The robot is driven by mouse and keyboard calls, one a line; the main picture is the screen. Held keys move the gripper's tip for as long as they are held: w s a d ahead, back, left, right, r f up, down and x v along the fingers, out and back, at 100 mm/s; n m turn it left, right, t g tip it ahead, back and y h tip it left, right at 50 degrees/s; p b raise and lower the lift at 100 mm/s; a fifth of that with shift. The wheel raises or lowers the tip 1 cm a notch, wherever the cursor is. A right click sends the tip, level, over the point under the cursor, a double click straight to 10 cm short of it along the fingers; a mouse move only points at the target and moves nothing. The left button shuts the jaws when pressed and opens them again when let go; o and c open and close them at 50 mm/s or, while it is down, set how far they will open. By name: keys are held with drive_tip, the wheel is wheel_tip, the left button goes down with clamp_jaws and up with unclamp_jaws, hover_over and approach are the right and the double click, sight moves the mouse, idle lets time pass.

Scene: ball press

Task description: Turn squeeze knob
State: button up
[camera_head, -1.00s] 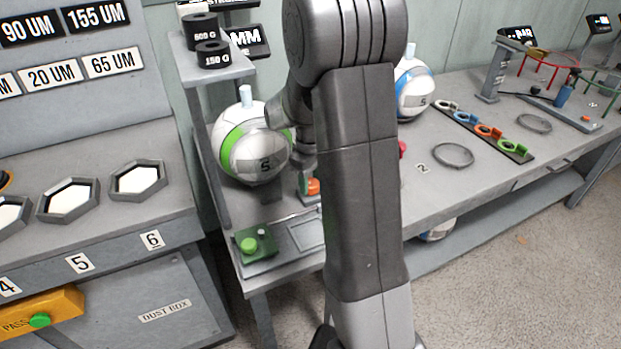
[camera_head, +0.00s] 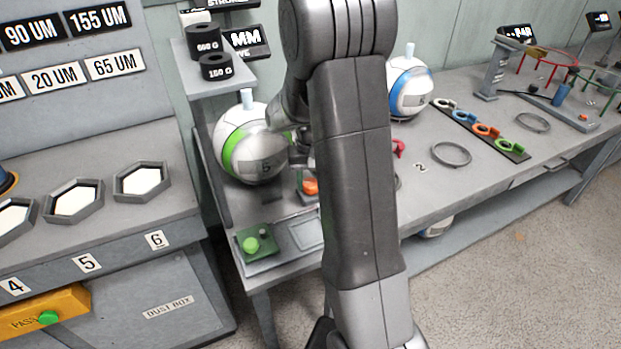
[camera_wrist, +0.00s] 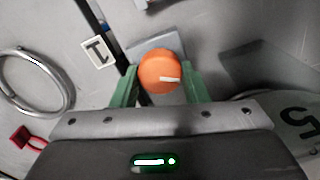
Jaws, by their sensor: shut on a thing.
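The squeeze knob is the round orange knob (camera_wrist: 161,73) with a white mark, in the middle of the wrist view. My gripper (camera_wrist: 160,85) has its two green fingers on either side of the knob, shut on it. In the head view the orange knob (camera_head: 310,187) shows low beside the ball with the green stripe (camera_head: 240,155), partly behind my arm. My gripper's fingers are hidden behind my arm in the head view. The white mark on the knob points to the right in the wrist view.
A green button box (camera_head: 252,243) stands at the front of the press table. Black weights (camera_head: 215,66) sit on the shelf above. A metal ring (camera_wrist: 30,82) and a red part (camera_wrist: 22,137) lie left in the wrist view. A blue-striped ball (camera_head: 411,88) stands further right.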

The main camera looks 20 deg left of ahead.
drive_tip(key=shift+m, duration=0.4)
drive_tip(key=o, duration=1)
drive_tip(key=shift+c, duration=0.2)
drive_tip(key=shift+r, duration=0.1)
wheel_tip(320, 180, up, 14)
drive_tip(key=p, duration=0.1)
drive_tip(key=shift+p, duration=0.35)
drive_tip(key=shift+f, duration=0.2)
